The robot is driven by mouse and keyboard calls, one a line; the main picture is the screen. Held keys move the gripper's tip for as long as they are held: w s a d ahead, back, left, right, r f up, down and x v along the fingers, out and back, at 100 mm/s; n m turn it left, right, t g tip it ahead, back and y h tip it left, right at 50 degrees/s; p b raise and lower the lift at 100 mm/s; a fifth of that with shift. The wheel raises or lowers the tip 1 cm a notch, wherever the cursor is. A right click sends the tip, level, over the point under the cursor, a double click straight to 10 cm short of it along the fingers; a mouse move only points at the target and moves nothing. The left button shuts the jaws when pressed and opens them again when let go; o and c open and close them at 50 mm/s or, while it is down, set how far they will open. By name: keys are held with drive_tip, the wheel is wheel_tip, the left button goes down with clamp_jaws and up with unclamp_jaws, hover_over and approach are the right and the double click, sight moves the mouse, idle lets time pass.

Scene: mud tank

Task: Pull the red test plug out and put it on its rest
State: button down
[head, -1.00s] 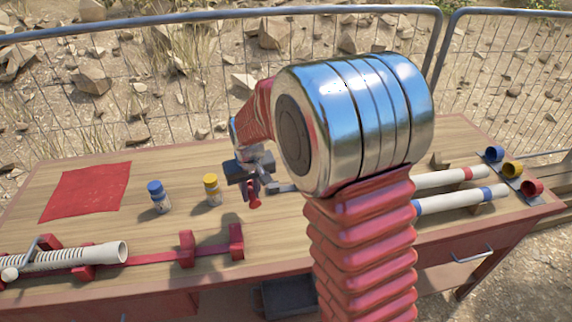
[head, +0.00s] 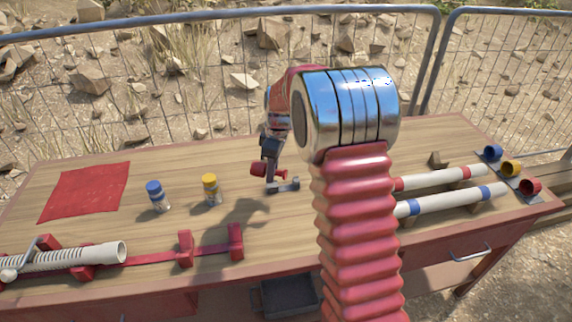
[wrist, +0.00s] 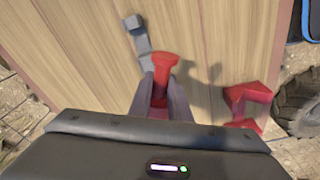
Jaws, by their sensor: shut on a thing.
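A grey stepped rest (head: 284,186) stands on the table just below and right of the plug. In the wrist view the grey rest (wrist: 138,36) lies up and left of the plug, very close to it. I cannot tell whether they touch.
A red bracket (head: 235,241) and a white ribbed hose (head: 85,256) are at the front left. Banded white pipes (head: 455,198) and coloured rings (head: 511,168) are at the right. A red mat (head: 85,191) lies back left.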

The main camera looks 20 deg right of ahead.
drive_tip(key=d+n, duration=0.1)
drive_tip(key=w+d+n, duration=0.1)
drive_tip(key=d+n, duration=0.2)
drive_tip(key=n, duration=0.1)
drive_tip(key=shift+w+d+f+g, duration=0.15)
drive_tip(key=shift+w+d+g, duration=0.15)
drive_tip(key=shift+d, duration=0.05)
drive_tip(key=shift+f, duration=0.1)
drive_tip(key=shift+f, duration=2.2)
drive_tip(key=shift+f, duration=0.4)
drive_tip(key=c, duration=1.6)
unclamp_jaws()
drive_tip(key=shift+o, duration=0.2)
